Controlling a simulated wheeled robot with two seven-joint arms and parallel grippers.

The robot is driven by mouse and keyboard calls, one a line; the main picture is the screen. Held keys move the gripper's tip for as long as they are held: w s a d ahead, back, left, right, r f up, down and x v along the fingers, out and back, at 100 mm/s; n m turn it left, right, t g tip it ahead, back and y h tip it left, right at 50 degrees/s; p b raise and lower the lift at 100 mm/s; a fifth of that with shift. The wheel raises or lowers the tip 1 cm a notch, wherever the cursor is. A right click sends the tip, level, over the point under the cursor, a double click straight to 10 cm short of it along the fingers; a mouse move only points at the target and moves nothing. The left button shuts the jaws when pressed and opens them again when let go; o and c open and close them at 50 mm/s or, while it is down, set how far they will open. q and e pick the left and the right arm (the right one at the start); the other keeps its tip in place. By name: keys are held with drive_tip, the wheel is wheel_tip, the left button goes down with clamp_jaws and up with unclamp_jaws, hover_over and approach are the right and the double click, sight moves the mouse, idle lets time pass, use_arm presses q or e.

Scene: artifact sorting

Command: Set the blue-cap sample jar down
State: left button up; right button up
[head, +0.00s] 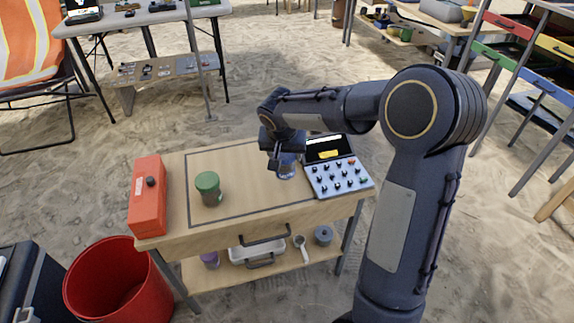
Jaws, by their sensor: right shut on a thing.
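The blue-cap sample jar (286,168) is at the back right of the marked area on the small wooden table (245,226). My right gripper (283,155) is over the jar and shut on its top, hiding most of the cap. The jar looks upright and clear-walled. I cannot tell whether its base touches the tabletop. My left gripper does not show.
A green-lidded jar (208,189) stands at the left of the marked area. An orange box (148,196) lies along the table's left edge. A panel with dark knobs (340,178) sits close to the right of the held jar. The tabletop's middle is free.

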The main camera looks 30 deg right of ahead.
drive_tip(key=shift+w+d+f, duration=0.15)
drive_tip(key=shift+d+f, duration=0.15)
drive_tip(key=shift+f, duration=0.15)
drive_tip(key=shift+w+d+f+b, duration=0.15)
drive_tip(key=shift+f+b, duration=0.1)
drive_tip(key=shift+f, duration=0.65)
drive_tip(key=shift+s+d+f+b, duration=0.1)
drive_tip(key=shift+f+b, duration=0.1)
drive_tip(key=shift+f, duration=0.7)
drive_tip(key=shift+f, duration=0.1)
drive_tip(key=shift+f, duration=0.1)
drive_tip(key=o, duration=1.1)
